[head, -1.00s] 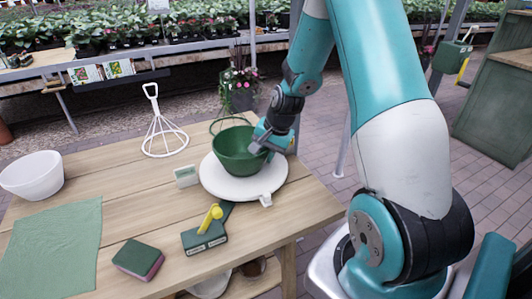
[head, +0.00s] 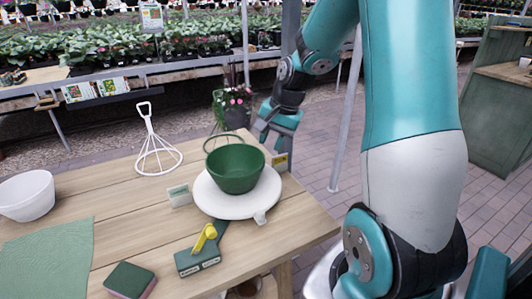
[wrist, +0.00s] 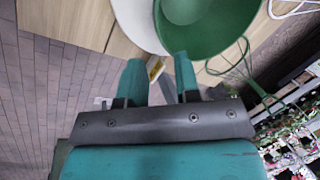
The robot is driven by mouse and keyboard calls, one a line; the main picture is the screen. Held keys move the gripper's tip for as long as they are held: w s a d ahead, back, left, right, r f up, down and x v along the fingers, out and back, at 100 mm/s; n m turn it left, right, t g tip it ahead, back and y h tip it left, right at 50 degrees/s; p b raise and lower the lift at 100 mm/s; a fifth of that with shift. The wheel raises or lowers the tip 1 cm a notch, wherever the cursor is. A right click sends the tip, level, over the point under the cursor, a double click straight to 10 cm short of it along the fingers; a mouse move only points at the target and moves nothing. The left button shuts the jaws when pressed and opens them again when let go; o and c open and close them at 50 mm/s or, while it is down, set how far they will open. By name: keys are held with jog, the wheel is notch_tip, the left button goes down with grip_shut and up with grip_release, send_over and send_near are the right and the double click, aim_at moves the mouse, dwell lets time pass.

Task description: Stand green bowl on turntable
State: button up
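The green bowl (head: 236,170) stands upright on the white round turntable (head: 214,205), near the table's right end. In the wrist view the bowl (wrist: 215,42) is at the top right, with the turntable (wrist: 138,18) under and beside it. My gripper (head: 272,118) is behind and to the right of the bowl, apart from it. In the wrist view its two fingers (wrist: 158,72) are spread with nothing held between them.
A white wire whisk-like stand (head: 155,145), a white bowl (head: 26,196), a green cloth (head: 48,260), a sponge (head: 130,280) and a green block with a yellow lever (head: 200,256) are on the table. A small card (head: 179,195) stands left of the turntable. A green wire loop (head: 222,143) is behind the bowl.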

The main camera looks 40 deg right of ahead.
jog(key=s+a+r+n+y, duration=0.1)
jog(key=s+a+r+n, duration=0.2)
jog(key=a, duration=0.5)
jog(key=s+a+r+n, duration=0.1)
jog(key=a+r+n, duration=0.2)
jog(key=a+n, duration=0.3)
jog(key=s+a+r+n+g+y, duration=0.1)
jog(key=s+a+r+n+g, duration=0.1)
jog(key=s+a+n, duration=0.8)
jog(key=s+a+g, duration=0.1)
jog(key=s+a, duration=0.4)
jog(key=shift+a+r+n+y, duration=0.15)
jog(key=shift+r+n+y, duration=0.1)
jog(key=shift+n+y, duration=0.05)
